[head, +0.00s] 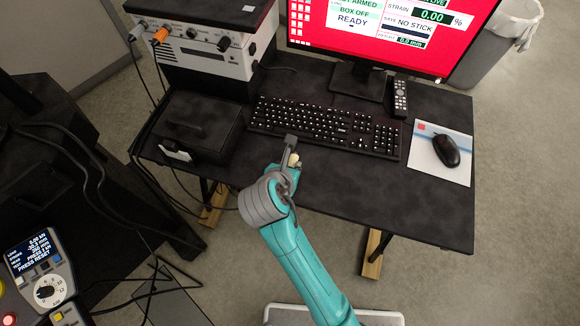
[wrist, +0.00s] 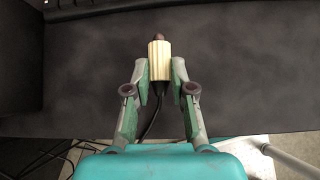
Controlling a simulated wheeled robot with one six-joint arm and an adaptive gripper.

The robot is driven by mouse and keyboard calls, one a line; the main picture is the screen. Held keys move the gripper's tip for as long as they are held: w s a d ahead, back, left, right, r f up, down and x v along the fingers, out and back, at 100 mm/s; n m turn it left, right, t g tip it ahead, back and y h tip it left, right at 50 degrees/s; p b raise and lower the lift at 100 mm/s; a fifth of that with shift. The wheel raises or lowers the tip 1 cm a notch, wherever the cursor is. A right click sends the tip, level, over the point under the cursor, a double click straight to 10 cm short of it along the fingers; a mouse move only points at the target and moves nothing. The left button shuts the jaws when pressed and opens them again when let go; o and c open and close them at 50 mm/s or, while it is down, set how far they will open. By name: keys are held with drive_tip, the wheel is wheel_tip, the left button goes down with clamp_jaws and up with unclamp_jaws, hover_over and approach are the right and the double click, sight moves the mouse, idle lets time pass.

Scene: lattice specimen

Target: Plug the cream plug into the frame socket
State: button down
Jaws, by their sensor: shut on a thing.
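The cream plug (wrist: 159,60) is a ribbed, pale piece with a dark brown tip and a black cable trailing from its back end. My gripper (wrist: 160,72) is shut on it, with one finger on each side, and the plug's tip points away from the wrist. In the head view my gripper (head: 291,153) is above the dark desk, in front of the keyboard, and a small part of the cream plug (head: 293,160) shows. I cannot make out the frame socket in either view.
The black desk (head: 350,195) holds a keyboard (head: 325,125), a mouse (head: 447,150) on a pad, a remote (head: 399,97) and a monitor (head: 400,25). A white instrument box (head: 200,58) with an orange plug and a black case (head: 200,125) stand at left. The right front desktop is clear.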

drive_tip(key=shift+r, duration=1.15)
idle(1.0)
